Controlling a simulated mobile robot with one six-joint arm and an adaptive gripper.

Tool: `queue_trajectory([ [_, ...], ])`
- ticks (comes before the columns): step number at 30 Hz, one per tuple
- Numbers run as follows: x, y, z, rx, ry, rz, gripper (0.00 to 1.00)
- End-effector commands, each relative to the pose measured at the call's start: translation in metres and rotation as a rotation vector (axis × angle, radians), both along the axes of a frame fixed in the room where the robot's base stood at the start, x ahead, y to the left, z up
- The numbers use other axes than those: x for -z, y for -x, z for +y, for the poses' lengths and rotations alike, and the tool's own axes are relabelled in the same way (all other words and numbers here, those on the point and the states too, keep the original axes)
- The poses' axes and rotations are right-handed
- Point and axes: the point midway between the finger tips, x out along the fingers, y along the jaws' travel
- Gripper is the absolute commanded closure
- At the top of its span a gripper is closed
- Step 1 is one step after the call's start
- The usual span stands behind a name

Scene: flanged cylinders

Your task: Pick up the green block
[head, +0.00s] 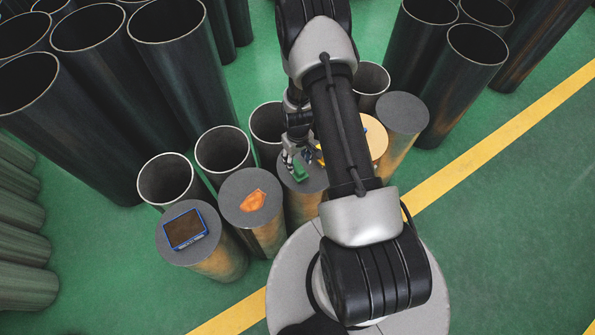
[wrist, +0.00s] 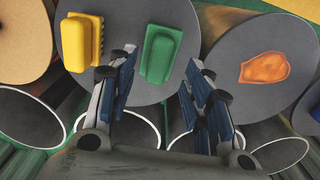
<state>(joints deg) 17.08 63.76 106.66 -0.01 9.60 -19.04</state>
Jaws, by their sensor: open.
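The green block (wrist: 160,54) lies on the flat grey top of a capped cylinder (wrist: 128,88) in the wrist view. It also shows in the head view (head: 300,171), partly beside my gripper. My gripper (wrist: 160,62) is open and empty. Its two fingers point toward the block, with the left fingertip close to the block's left side and the right fingertip farther off to its right. In the head view my gripper (head: 297,158) is low over that cylinder top. I cannot tell whether a finger touches the block.
A yellow block (wrist: 83,42) shares the cylinder top, left of the green one. An orange piece (head: 253,200) and a dark blue-framed tray-like item (head: 185,229) lie on neighbouring cylinder tops. Open hollow cylinders (head: 224,150) stand close behind. Green floor (head: 520,200) is clear at right.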

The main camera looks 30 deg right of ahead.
Motion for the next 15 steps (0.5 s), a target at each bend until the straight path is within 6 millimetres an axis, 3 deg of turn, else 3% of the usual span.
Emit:
queue_trajectory([
  [5,0.010,0.000,0.000,0.000,0.000,0.000,0.54],
  [15,0.054,-0.001,-0.001,0.000,0.000,0.000,0.54],
])
